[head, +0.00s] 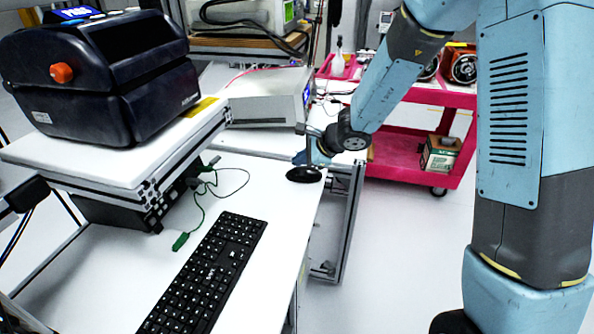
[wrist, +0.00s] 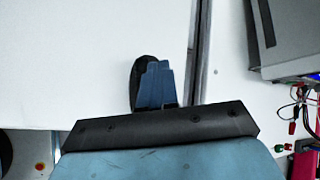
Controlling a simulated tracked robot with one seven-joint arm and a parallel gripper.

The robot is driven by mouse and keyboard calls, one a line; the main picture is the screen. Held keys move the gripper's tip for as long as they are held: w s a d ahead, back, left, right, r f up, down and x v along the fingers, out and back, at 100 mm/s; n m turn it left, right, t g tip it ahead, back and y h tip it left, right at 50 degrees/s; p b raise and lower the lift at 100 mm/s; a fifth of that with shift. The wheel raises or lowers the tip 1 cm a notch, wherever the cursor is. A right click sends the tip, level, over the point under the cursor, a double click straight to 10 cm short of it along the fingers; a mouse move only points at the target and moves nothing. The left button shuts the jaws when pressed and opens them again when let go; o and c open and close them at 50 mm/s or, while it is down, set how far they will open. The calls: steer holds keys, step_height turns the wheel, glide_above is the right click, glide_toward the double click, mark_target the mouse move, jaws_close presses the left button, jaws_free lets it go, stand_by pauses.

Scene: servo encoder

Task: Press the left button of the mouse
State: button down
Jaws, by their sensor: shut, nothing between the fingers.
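The black mouse (head: 304,175) lies near the right edge of the white table, beyond the keyboard. My gripper (head: 308,157) is over the far side of the mouse and hides part of it. In the wrist view my blue fingers (wrist: 155,82) are together and empty, and they cover most of the mouse (wrist: 139,72). Only its dark left side and far end show there. The mouse buttons cannot be made out, and I cannot tell whether the fingertips touch the mouse.
A black keyboard (head: 207,275) lies on the white table (head: 262,185). A dark printer (head: 100,80) stands on a raised platform at left. A green-tipped cable (head: 181,240) lies near the keyboard. A grey box (head: 265,105) stands behind the mouse. A pink cart (head: 405,160) is at right.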

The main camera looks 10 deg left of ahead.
mark_target(301, 172)
steer(key=shift+r, duration=0.2)
steer(key=shift+r, duration=2.4)
steer(key=s+d+r+n, duration=0.4)
steer(key=d+r, duration=0.1)
steer(key=r, duration=0.3)
steer(key=s+d+r+n+h, duration=0.4)
steer(key=s+d+r+n, duration=0.1)
steer(key=s+d, duration=0.6)
steer(key=s+d+r+n+t+h, duration=0.1)
steer(key=s+d+r+n+h, duration=0.3)
steer(key=s+d, duration=0.8)
steer(key=d+r+n, duration=0.1)
steer(key=d, duration=0.2)
steer(key=shift+r+t, duration=0.3)
steer(key=shift+r, duration=0.05)
